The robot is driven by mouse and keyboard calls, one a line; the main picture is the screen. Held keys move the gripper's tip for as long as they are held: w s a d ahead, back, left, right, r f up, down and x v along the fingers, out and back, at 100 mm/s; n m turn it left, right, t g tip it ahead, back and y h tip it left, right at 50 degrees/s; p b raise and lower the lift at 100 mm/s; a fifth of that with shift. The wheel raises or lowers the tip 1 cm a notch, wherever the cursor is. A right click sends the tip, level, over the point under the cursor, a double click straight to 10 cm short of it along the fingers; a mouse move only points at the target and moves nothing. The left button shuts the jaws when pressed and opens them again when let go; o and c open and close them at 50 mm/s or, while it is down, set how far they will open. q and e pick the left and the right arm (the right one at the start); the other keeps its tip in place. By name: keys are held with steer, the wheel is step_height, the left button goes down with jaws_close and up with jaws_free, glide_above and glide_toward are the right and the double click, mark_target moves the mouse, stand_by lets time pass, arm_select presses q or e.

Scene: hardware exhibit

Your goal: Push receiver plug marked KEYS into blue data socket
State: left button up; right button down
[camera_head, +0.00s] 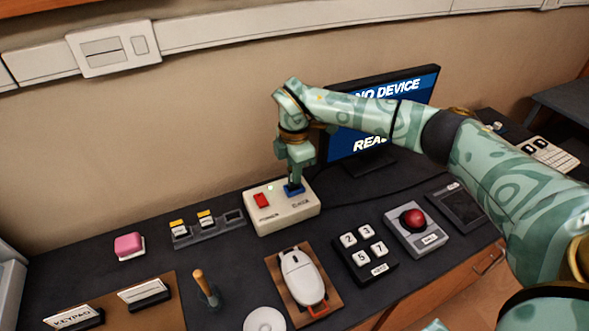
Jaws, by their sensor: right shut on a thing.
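The cream socket box (281,215) stands on the dark bench, with a red socket (261,200) on its left and the blue data socket (294,190) on its right. My right gripper (295,177) points down directly over the blue socket, shut on the receiver plug. The fingers hide most of the plug, so its KEYS marking and how deep it sits cannot be made out. A small light shows on the box top near the red socket. My left gripper is not in view.
A grey rack (208,232) holds two plugs with yellow tops and an empty slot. The monitor (378,110), reading NO DEVICE, is behind my right arm.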

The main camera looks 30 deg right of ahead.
steer(key=shift+f+b, duration=0.3)
steer(key=shift+f, duration=0.7)
stand_by(0.5)
steer(key=c, duration=0.9)
jaws_free()
steer(key=shift+o, duration=0.2)
steer(key=shift+r, duration=0.15)
steer(key=shift+r+p, duration=3.05)
steer(key=shift+r, duration=0.4)
steer(key=shift+s+f, duration=0.1)
steer(key=shift+f, duration=0.05)
